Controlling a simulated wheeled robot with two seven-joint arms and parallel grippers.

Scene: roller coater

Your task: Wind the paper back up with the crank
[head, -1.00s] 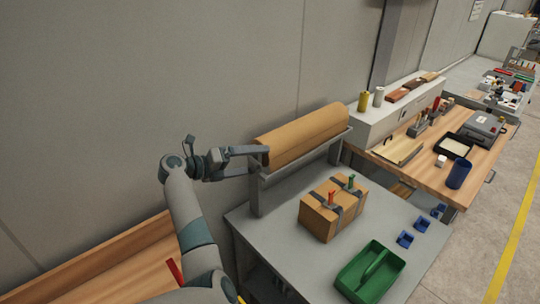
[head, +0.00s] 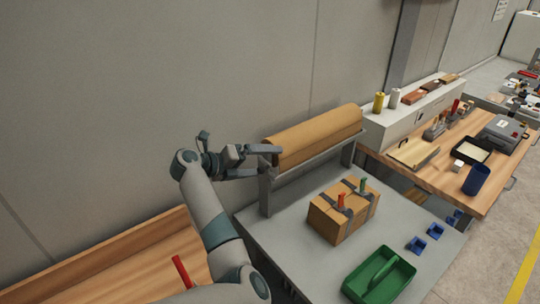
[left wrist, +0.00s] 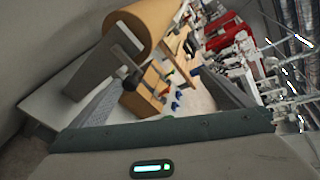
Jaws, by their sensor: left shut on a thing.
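The brown paper roll (head: 315,136) lies across a grey stand on the grey table (head: 285,228). In the left wrist view the roll (left wrist: 150,22) shows end-on, with the dark crank (left wrist: 126,62) at its near end. My left gripper (head: 275,160) is at the roll's left end, shut on the crank handle. In the head view the fingers mostly hide the crank. My right gripper is out of view.
A strapped cardboard box (head: 342,212) with red and green handles and a green tote (head: 380,275) stand on the table. Small blue holders (head: 435,231) sit at its right edge. A wooden bench (head: 450,160) with tools is beyond. The wall is close behind the roll.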

